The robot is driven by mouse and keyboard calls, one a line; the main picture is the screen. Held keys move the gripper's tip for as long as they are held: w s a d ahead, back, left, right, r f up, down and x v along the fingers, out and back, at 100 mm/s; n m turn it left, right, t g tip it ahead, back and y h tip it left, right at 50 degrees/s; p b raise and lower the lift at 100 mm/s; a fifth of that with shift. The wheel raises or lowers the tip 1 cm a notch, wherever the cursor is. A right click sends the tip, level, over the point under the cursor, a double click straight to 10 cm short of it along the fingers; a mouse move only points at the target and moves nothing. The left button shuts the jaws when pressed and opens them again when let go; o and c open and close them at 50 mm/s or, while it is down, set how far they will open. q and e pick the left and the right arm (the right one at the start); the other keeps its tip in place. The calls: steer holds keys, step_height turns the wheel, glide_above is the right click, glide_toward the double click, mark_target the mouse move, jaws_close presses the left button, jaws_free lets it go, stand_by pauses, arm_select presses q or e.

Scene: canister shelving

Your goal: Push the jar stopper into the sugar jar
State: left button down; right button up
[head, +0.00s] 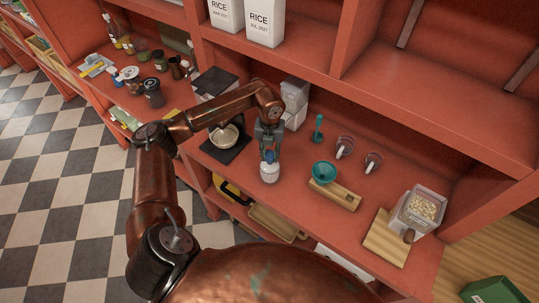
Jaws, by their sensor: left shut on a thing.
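The sugar jar (269,173) is a small whitish jar standing near the front edge of the red counter, in the middle of the head view. My left gripper (269,150) points down over the jar and is shut on the stopper. The fingers partly hide the stopper, and I cannot tell how deep it sits in the jar. My right gripper is not in view.
A dark appliance with a metal bowl (224,137) stands left of the jar. A teal bowl (323,171), a wooden block (336,194) and two small glass vessels lie right. A clear bin (420,211) is farther right. White containers (294,100) stand behind the gripper.

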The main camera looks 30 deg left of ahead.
arm_select(q)
steer(key=shift+s+f, duration=0.15)
steer(key=shift+f, duration=0.15)
steer(key=c, duration=1.7)
jaws_free()
steer(key=shift+o, duration=0.6)
steer(key=shift+o, duration=0.4)
steer(key=shift+r, duration=0.1)
steer(key=o, duration=0.4)
steer(key=shift+r, duration=0.1)
steer(key=shift+r+p, duration=1.85)
steer(key=shift+r, duration=1.65)
